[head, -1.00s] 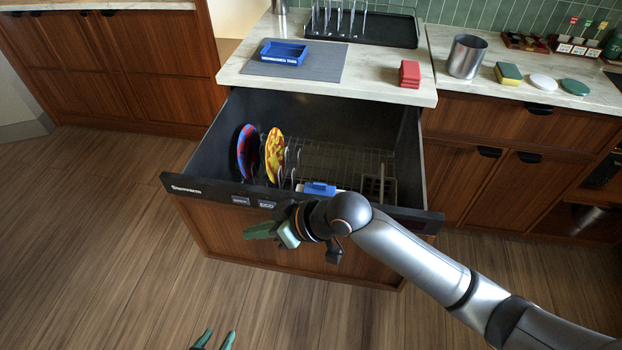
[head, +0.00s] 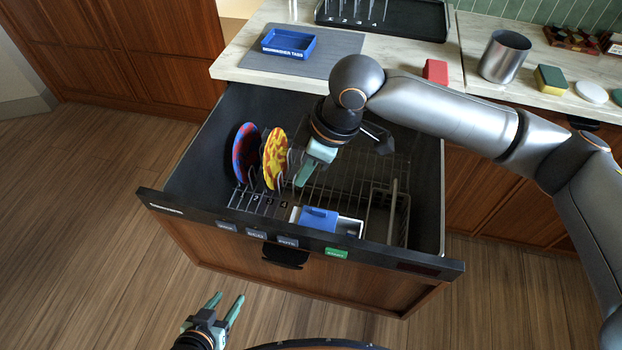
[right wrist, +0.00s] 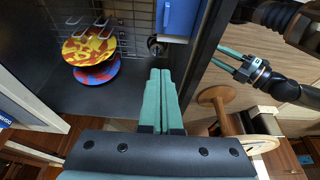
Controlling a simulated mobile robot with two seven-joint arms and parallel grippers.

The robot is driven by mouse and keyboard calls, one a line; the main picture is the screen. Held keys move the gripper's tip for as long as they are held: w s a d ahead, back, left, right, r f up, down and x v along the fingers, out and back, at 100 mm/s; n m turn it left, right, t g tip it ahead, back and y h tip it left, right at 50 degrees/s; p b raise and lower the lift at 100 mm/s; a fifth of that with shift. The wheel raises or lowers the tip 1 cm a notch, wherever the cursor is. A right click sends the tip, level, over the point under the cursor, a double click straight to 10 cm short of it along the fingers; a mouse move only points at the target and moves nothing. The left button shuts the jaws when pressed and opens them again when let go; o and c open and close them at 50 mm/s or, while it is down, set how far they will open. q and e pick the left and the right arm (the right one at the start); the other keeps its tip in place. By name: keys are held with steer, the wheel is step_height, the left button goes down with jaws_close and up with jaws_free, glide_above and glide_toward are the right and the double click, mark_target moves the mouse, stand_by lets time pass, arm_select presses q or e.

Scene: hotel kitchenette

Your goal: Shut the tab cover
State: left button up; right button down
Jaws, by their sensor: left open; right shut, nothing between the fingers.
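The blue tab cover (head: 319,218) is on a pale dispenser (head: 348,226) inside the open dishwasher drawer, just behind its front panel. I cannot tell how far the cover is raised. It also shows in the right wrist view (right wrist: 180,18), at the top. My right gripper (head: 303,182) is shut and empty, pointing down into the drawer behind and slightly left of the cover, apart from it in the head view. Its shut fingers show in the right wrist view (right wrist: 160,88). My left gripper (head: 226,300) is open and empty in front of the drawer, low.
A red-blue plate (head: 245,152) and a yellow-red plate (head: 275,158) stand in the rack left of my right gripper. The drawer front (head: 210,225) carries several button labels. A blue tray (head: 288,43) lies on the counter's grey mat; a metal cup (head: 504,57) stands further right.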

mark_target(302, 211)
step_height(302, 211, down, 9)
steer(key=shift+s, duration=0.15)
arm_select(q)
steer(key=shift+s+f, duration=0.1)
steer(key=shift+s, duration=0.25)
arm_select(e)
steer(key=shift+s+d, duration=0.15)
steer(key=shift+d, duration=0.15)
